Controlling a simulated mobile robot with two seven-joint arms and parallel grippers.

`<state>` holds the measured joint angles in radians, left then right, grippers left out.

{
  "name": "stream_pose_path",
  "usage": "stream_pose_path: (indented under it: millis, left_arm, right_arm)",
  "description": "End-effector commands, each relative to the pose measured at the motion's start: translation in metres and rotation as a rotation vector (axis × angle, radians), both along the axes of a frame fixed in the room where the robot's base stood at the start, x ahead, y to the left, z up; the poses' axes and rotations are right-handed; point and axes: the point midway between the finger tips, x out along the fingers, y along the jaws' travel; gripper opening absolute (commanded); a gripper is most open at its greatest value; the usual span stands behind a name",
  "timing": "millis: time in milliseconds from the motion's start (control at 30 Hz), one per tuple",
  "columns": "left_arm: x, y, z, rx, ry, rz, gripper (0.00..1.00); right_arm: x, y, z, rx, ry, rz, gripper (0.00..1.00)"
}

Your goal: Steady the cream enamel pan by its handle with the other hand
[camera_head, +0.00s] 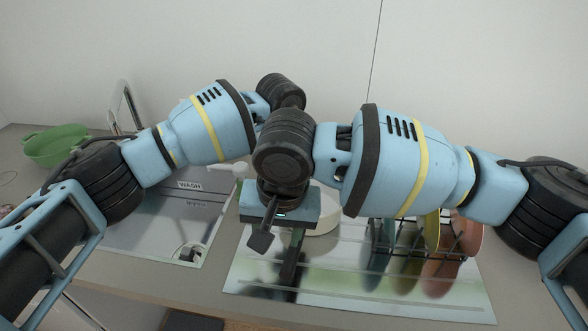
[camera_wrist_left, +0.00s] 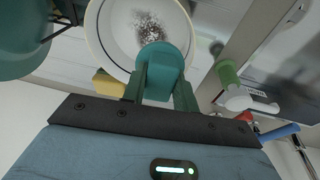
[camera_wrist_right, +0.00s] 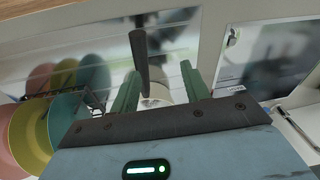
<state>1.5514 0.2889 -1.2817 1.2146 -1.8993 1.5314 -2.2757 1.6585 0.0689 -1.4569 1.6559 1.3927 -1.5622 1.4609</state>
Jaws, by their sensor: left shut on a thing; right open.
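The cream enamel pan (camera_wrist_left: 110,38) lies open side up in the left wrist view, with dark speckles on its floor. In the head view only part of its pale rim (camera_head: 322,222) shows behind my arms. Its black handle (camera_head: 262,240) points toward the counter's front; it also shows in the right wrist view (camera_wrist_right: 140,55). My right gripper (camera_wrist_right: 160,75) is open, its fingers on either side of the handle's line; contact is not clear. My left gripper (camera_wrist_left: 162,80) is shut on a teal round-topped thing (camera_wrist_left: 156,56) over the pan. The left gripper is hidden in the head view.
A rack (camera_head: 383,240) with several coloured plates (camera_head: 440,270) stands on the right. A sink labelled WASH (camera_head: 165,225) and a green bowl (camera_head: 57,143) are on the left. My wrists are close together over the pan.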

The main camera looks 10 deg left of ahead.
Motion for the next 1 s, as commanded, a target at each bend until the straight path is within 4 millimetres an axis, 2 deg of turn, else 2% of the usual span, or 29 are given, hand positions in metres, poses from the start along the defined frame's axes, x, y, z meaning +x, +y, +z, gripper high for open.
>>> stream_pose_path:
  millis: [200, 533, 667, 1000]
  left_arm:
    - [0.000, 0.000, 0.000, 0.000, -0.001, 0.000, 0.11]
    - [0.000, 0.000, 0.000, 0.000, 0.000, 0.000, 0.11]
    - [0.000, 0.000, 0.000, 0.000, 0.000, 0.000, 0.11]
    - [0.000, 0.000, 0.000, 0.000, 0.000, 0.000, 0.11]
  right_arm:
    - [-0.006, -0.018, 0.006, -0.099, 0.100, -0.185, 0.46]
    - [-0.007, -0.021, 0.004, -0.115, 0.116, -0.212, 0.46]
    - [-0.007, -0.021, -0.006, -0.114, 0.115, -0.212, 0.46]
    - [-0.007, -0.021, -0.048, -0.114, 0.117, -0.210, 0.46]
